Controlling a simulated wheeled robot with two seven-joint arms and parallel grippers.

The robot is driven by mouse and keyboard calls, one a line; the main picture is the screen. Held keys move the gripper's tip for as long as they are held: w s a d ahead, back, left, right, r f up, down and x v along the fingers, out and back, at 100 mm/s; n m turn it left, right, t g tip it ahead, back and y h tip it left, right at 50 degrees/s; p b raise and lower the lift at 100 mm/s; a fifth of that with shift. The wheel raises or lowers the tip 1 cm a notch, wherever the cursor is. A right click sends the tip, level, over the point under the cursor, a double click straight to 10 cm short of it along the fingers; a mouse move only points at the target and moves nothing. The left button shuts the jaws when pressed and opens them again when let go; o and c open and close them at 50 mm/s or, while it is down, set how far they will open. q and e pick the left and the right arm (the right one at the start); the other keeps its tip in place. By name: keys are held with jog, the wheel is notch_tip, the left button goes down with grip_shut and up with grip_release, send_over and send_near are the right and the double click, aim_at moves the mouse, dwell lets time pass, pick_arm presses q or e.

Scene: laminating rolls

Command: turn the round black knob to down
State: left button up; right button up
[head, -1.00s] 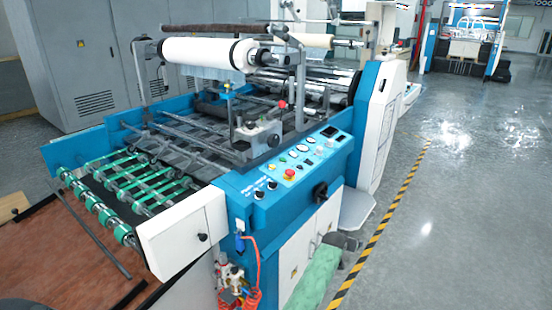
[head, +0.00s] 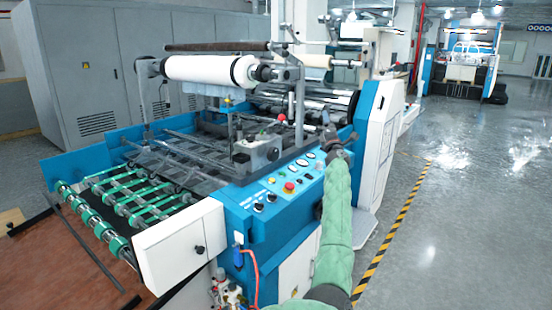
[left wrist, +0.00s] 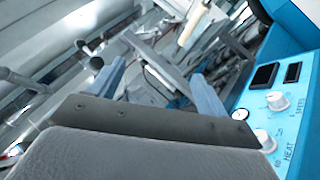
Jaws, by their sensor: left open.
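Two small round black knobs sit at the near end of the blue control panel (head: 285,200), one lower (head: 258,208) and one higher (head: 271,197). I cannot tell which of these the task names. My left gripper (head: 331,133) is at the panel's far end, away from the two small knobs. In the left wrist view the left gripper (left wrist: 158,85) has its fingers apart with nothing between them. White HEAT (left wrist: 265,139) and SPEED (left wrist: 277,101) knobs are beside it. My right gripper is out of view.
The machine's white roll (head: 210,70) and metal bars stand behind the panel. A red button (head: 289,187) is near the small knobs. A white box (head: 180,240) with its own black knob (head: 200,249) is at the near corner. The floor to the right is clear.

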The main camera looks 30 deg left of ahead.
pick_arm(q)
jog(key=s+a+f+n+g+y, duration=0.5)
jog(key=a+f+n+g, duration=0.3)
jog(key=n, duration=0.5)
jog(key=n+g, duration=1)
jog(key=n, duration=0.3)
send_near(275, 154)
jog(key=a, duration=0.4)
jog(key=a+p, duration=0.1)
jog(key=a, duration=0.1)
jog(key=a+p, duration=0.1)
jog(key=shift+w+a+r, duration=0.1)
jog(key=shift+w+a, duration=0.15)
jog(key=shift+a, duration=0.6)
jog(key=shift+w+a+t+p, duration=0.1)
jog(key=shift+a+t+p, duration=0.3)
jog(key=shift+a, duration=0.3)
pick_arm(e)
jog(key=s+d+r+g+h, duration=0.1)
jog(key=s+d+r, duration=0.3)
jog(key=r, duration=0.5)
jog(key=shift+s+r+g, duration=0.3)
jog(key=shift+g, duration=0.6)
pick_arm(q)
jog(key=shift+c, duration=0.3)
jog(key=c, duration=0.9)
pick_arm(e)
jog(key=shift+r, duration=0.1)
